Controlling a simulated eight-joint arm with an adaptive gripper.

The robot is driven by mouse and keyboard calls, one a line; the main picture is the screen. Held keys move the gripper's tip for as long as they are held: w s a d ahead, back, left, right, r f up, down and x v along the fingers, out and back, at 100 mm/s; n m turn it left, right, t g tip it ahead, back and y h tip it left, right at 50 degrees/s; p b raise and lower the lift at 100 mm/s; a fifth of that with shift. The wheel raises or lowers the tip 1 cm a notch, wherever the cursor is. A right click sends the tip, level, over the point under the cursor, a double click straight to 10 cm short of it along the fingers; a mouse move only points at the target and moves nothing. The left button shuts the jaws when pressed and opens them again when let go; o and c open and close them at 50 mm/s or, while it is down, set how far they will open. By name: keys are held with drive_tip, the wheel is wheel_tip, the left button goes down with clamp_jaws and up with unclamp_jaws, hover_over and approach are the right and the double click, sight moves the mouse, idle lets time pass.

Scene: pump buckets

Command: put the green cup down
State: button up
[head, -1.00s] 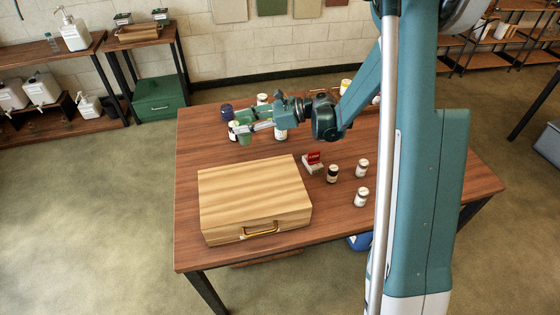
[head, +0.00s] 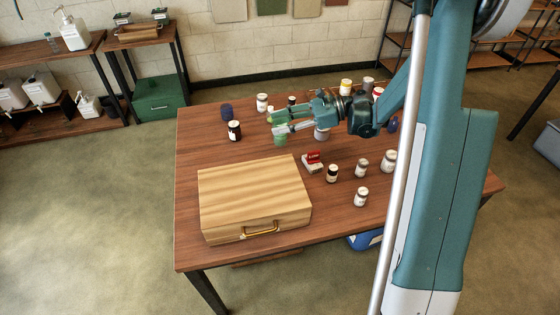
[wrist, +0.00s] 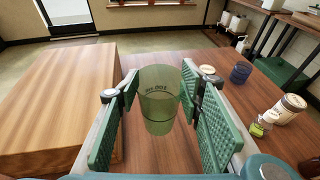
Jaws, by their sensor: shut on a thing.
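The green cup (wrist: 158,105) is see-through and upright between the two finger pads in the wrist view, with small dark lettering on it. In the head view the cup (head: 281,140) shows below the fingertips, behind the wooden case. My gripper (head: 276,124) is shut on the cup and reaches in from the right; its green pads (wrist: 160,112) stand on both sides of the cup. Whether the cup's base touches the brown table (head: 200,142) cannot be told.
The wooden case (head: 250,195) lies in front of the cup. A dark blue cup (head: 227,112) and a dark jar (head: 234,131) stand to the left. A small red-and-white box (head: 313,161) and several jars (head: 332,173) stand to the right. Table between the case and dark jar is bare.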

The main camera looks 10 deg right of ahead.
sight(280, 143)
drive_tip(key=shift+f, duration=0.1)
drive_tip(key=shift+f+b, duration=0.7)
drive_tip(key=shift+f, duration=2.35)
drive_tip(key=shift+f, duration=0.15)
drive_tip(key=shift+f+b, duration=0.45)
drive_tip(key=shift+f, duration=1.25)
drive_tip(key=shift+f, duration=0.2)
drive_tip(key=o, duration=0.6)
drive_tip(key=shift+o, duration=1.4)
drive_tip(key=shift+r, duration=0.2)
